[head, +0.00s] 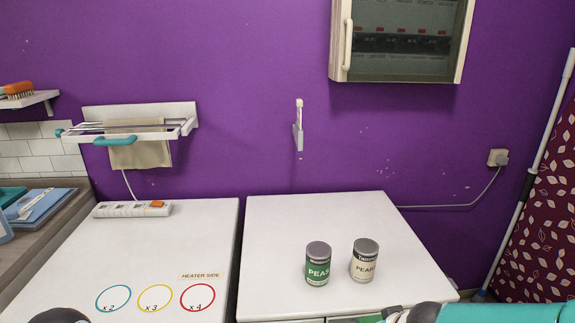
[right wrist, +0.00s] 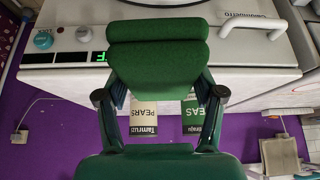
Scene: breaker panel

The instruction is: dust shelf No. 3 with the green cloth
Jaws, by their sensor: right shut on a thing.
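The green cloth (right wrist: 158,66) fills the middle of the right wrist view as a thick, folded pad. My right gripper (right wrist: 160,82) is shut on it, with one dark finger on each side. In the head view only a dark part of the right gripper (head: 400,314) shows at the bottom edge, with a sliver of green cloth (head: 368,319) beside it. My left gripper is not seen; only a dark rounded part of mine shows at the bottom left. I see no shelf marked No. 3. A small wall shelf (head: 42,97) at the far left carries an orange brush (head: 18,89).
A green PEAS can (head: 318,264) and a pale PEARS can (head: 365,260) stand on the right white counter (head: 290,225). A power strip (head: 132,209) lies on the left counter. A towel rack (head: 150,128) and a glass-door cabinet (head: 402,35) hang on the purple wall.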

